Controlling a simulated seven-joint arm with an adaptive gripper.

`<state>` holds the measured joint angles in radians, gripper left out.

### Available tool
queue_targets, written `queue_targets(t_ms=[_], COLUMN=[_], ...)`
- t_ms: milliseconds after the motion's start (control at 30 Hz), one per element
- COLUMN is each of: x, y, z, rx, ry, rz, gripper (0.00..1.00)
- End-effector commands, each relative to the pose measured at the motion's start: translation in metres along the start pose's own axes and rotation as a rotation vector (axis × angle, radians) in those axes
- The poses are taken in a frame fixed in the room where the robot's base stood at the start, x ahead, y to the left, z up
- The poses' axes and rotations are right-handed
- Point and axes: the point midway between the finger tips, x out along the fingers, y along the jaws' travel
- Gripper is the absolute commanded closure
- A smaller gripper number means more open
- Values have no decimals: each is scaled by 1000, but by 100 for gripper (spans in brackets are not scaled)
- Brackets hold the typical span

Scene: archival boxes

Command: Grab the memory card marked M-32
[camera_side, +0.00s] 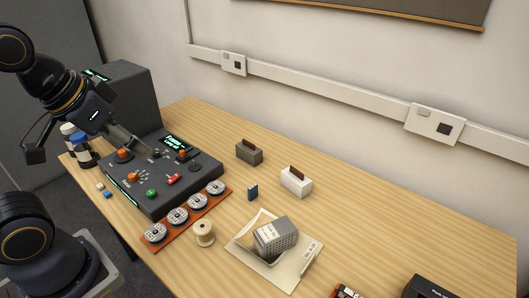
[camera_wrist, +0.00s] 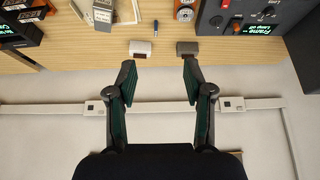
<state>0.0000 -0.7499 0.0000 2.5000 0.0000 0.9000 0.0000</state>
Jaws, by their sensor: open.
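No marking M-32 can be read in either view, so I cannot tell which item is the memory card. A small blue upright piece (camera_side: 252,192) stands on the table in the side view; it also shows in the wrist view (camera_wrist: 155,28). A white box (camera_side: 296,183) and a grey box (camera_side: 249,155) each have a brown piece upright in the top. A small white piece (camera_side: 101,186) and a small blue piece (camera_side: 107,195) lie left of the console. My gripper (camera_wrist: 158,70) is open and empty, apart from all of these.
A dark console (camera_side: 165,180) with knobs and lit screens fills the table's left part. In front are an orange rack (camera_side: 188,221) of reels, a wooden spool (camera_side: 204,232), and a grey carton (camera_side: 275,236) on papers. Bottles stand at the left edge. The right rear table is clear.

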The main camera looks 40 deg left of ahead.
Motion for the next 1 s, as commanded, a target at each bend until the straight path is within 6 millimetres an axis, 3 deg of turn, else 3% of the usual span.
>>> queue_targets(t_ms=[367,500,600,767,900,1000], x=[-2,-16,-8,36,103,158], y=[0,0,1,5,10,12], z=[-5,-50,-90,-155,-193,-203], rx=[3,22,40,71,89,96], ry=[18,91,86,28,-56,-128], rz=[-2,-14,-23,-27,-16,-2], gripper=[58,58,58,58,58,58])
